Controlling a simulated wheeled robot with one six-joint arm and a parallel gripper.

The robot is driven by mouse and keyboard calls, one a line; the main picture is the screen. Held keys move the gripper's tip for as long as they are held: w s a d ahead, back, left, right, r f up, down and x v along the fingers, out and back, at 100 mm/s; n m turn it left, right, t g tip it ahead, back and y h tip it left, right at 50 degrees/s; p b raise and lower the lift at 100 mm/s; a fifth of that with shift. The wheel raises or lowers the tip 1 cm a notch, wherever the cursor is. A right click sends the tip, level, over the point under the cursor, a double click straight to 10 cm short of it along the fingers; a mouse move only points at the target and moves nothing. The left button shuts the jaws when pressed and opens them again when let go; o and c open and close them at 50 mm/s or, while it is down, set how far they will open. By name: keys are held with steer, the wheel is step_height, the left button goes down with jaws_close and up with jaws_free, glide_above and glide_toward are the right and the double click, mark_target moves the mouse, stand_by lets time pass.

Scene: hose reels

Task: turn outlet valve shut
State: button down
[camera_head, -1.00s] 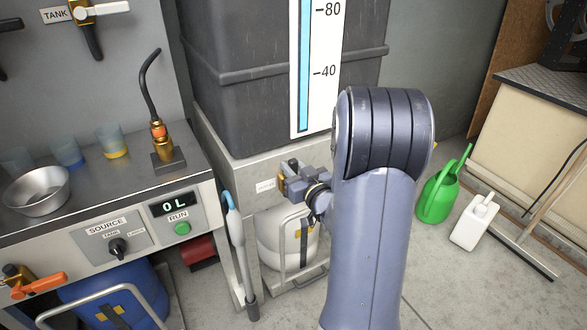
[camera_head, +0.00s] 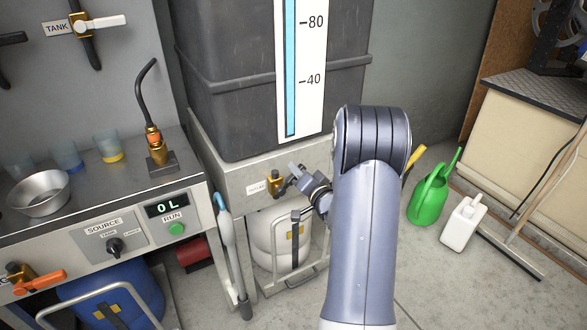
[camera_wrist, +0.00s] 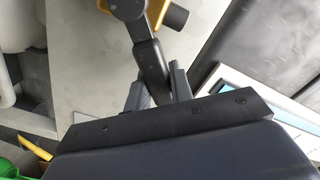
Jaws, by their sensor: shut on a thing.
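The outlet valve (camera_head: 274,182) is a small brass fitting on the pale block under the dark tank, beside a small white label. Its dark lever (camera_wrist: 151,62) shows in the wrist view, running down from the yellow valve body (camera_wrist: 156,10) to between my fingers. My gripper (camera_head: 297,174) is just right of the valve body. In the wrist view my gripper (camera_wrist: 157,84) has one finger on each side of the lever's end and is shut on it. In the head view the lever is small and partly hidden by my gripper.
The dark tank (camera_head: 225,110) with a blue level gauge stands above. A white canister (camera_head: 275,245) in a metal frame sits below the valve. A grey-and-blue wand (camera_head: 230,250) leans at left. A green watering can (camera_head: 428,200) and white jug (camera_head: 462,222) stand right.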

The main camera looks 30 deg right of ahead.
steer(key=shift+d+f+m+p, duration=0.25)
steer(key=shift+f+m, duration=0.6)
steer(key=shift+m, duration=0.55)
steer(key=shift+d+f+m+p, duration=0.1)
steer(key=shift+d+f+m, duration=0.25)
steer(key=shift+f+m, duration=0.8)
steer(key=shift+d+f+m+p, duration=0.25)
steer(key=shift+f+m, duration=0.3)
steer(key=shift+m, duration=1.1)
steer(key=c, duration=1.2)
jaws_free()
steer(key=shift+c, duration=0.2)
steer(key=shift+s, duration=0.1)
steer(key=s+p, duration=0.1)
steer(key=s, duration=0.9)
steer(key=shift+s+d, duration=0.25)
steer(key=shift+s, duration=0.05)
